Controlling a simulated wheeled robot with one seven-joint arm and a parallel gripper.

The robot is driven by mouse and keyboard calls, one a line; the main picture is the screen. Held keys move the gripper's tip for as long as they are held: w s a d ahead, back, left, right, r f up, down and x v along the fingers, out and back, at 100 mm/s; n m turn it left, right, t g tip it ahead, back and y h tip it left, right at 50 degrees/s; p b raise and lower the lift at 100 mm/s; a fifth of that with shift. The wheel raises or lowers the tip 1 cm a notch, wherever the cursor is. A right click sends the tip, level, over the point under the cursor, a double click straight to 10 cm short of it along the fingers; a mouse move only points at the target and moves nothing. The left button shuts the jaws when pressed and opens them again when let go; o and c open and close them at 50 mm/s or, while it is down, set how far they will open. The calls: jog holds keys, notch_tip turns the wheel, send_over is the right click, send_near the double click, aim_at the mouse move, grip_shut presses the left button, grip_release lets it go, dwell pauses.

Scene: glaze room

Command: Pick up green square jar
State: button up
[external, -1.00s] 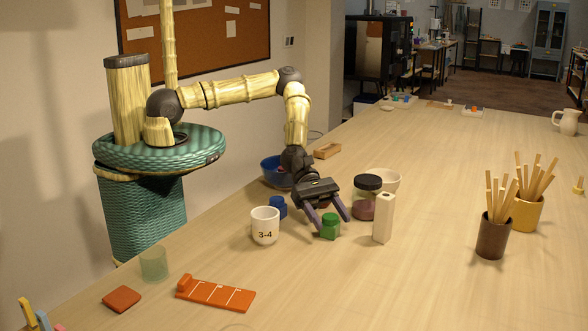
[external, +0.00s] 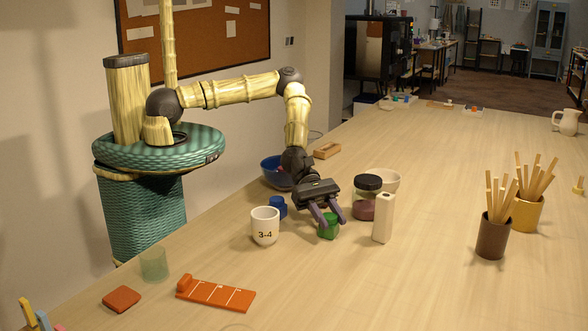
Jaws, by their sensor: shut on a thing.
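The green square jar (external: 328,231) stands on the wooden table, near the middle of the external view. My gripper (external: 328,222) reaches down over it, with its purple fingers closed on the jar's two sides. The fingers and palm hide part of the jar's top. The jar appears to rest on the table.
A white cup marked 3-4 (external: 265,228) and a small blue jar (external: 278,207) stand to the left. A dark-lidded glass jar (external: 365,203) and a white block-like bottle (external: 383,218) stand close on the right.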

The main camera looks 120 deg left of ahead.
aim_at(330, 216)
jog(key=shift+a+f, duration=0.1)
jog(key=shift+r, duration=0.25)
notch_tip(330, 216, up, 10)
jog(key=shift+f+b, duration=0.25)
jog(key=shift+b, duration=0.5)
